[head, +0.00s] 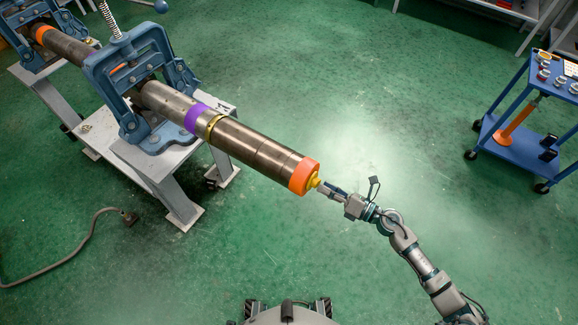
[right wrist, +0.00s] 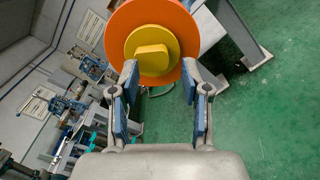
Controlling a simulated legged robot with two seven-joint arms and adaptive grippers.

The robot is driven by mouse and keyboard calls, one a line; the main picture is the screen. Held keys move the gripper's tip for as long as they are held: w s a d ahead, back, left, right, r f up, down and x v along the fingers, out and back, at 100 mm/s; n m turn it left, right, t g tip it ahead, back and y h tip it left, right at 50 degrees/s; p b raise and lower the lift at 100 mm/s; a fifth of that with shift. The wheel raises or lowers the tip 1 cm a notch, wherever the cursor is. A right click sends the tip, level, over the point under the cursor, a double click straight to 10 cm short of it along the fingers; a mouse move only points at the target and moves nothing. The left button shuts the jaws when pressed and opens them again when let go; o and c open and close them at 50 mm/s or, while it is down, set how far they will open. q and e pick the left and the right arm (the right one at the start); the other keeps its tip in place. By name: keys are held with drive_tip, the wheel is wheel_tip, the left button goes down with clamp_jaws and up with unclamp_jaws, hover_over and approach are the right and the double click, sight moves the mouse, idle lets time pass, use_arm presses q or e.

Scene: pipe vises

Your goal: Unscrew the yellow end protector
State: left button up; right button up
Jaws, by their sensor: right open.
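The yellow end protector (head: 313,182) sits at the near end of the long steel pipe (head: 248,147), in an orange end band (head: 303,175). In the right wrist view the yellow protector (right wrist: 152,52) shows as a round disc with a raised knob, inside the orange ring (right wrist: 118,28). My right gripper (head: 326,187) is at the pipe's end, in line with the protector. In the right wrist view its blue-padded fingers (right wrist: 162,90) are spread, with the protector beyond and between their tips. Contact cannot be told. My left gripper is not in view.
A blue pipe vise (head: 150,85) on a grey stand (head: 165,180) clamps the pipe, and another vise (head: 25,20) stands behind it. A blue cart (head: 520,150) is at the right. A cable (head: 70,258) lies on the left floor. The floor between is clear.

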drive_tip(key=m+p, duration=0.1)
drive_tip(key=r+m+p, duration=0.1)
drive_tip(key=shift+m+p, duration=0.35)
drive_tip(key=shift+m, duration=0.05)
drive_tip(key=shift+f+m, duration=0.1)
drive_tip(key=shift+m, duration=0.4)
drive_tip(key=m+p, duration=0.3)
drive_tip(key=shift+s+a+m+p, duration=0.1)
drive_tip(key=shift+a+m+p, duration=0.15)
drive_tip(key=shift+m+p, duration=0.15)
drive_tip(key=shift+m, duration=0.4)
drive_tip(key=m+p, duration=0.3)
drive_tip(key=m, duration=0.1)
drive_tip(key=shift+s+p, duration=0.1)
drive_tip(key=shift+p, duration=0.2)
drive_tip(key=shift+m+g+p, duration=0.3)
drive_tip(key=shift+m+p, duration=0.35)
drive_tip(key=shift+m, duration=0.55)
drive_tip(key=shift+f+m, duration=0.1)
drive_tip(key=shift+m, duration=0.3)
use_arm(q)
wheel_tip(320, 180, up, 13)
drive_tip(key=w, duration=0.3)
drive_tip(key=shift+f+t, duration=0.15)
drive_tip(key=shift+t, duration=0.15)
use_arm(e)
drive_tip(key=shift+f, duration=0.15)
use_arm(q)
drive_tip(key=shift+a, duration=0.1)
